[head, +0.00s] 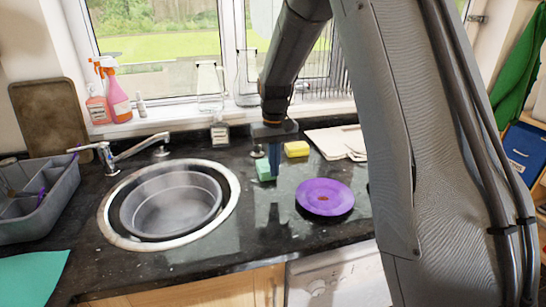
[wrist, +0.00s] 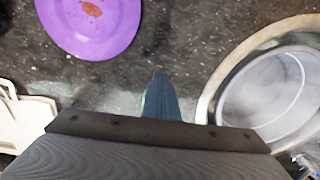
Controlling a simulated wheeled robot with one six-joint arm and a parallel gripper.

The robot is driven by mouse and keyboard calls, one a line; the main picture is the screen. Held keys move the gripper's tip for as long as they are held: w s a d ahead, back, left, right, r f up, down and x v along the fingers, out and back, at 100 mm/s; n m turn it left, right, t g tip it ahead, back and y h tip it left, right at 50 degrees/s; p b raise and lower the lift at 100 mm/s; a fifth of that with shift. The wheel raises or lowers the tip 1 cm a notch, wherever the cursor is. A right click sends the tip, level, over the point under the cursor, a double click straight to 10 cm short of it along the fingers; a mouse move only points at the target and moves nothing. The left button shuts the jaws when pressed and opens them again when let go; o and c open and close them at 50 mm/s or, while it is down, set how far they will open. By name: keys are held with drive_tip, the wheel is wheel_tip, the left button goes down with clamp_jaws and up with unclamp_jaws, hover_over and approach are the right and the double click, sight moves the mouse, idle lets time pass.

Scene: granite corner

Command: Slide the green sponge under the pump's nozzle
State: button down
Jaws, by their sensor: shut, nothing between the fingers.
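The green sponge (head: 264,170) lies on the dark granite counter, right of the sink. My gripper (head: 274,176) points down with its blue fingers shut and empty, at the sponge's right side; I cannot tell whether they touch it.
A purple plate (head: 325,196) lies to the right, also in the wrist view (wrist: 88,22). A yellow sponge (head: 296,149) and pale boards (head: 338,142) lie behind. The sink (head: 112,232) holds a metal basin (head: 172,207). Counter in front of the green sponge is clear.

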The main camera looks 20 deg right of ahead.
sight(266, 163)
wheel_tip(266, 163, down, 5)
drive_tip(key=shift+s+f+p, duration=0.1)
drive_tip(key=shift+f+p, duration=0.05)
drive_tip(key=shift+p, duration=0.65)
drive_tip(key=w+p, duration=0.1)
drive_tip(key=w, duration=0.2)
drive_tip(key=shift+w+f+p, duration=0.1)
drive_tip(key=shift+w+p, duration=0.2)
drive_tip(key=shift+w, duration=0.3)
drive_tip(key=w+b, duration=0.3)
drive_tip(key=w, duration=0.4)
drive_tip(key=shift+f+b, duration=0.1)
drive_tip(key=shift+b, duration=0.25)
drive_tip(key=shift+w+a, duration=0.1)
drive_tip(key=shift+a, duration=0.15)
drive_tip(key=shift+d, duration=0.25)
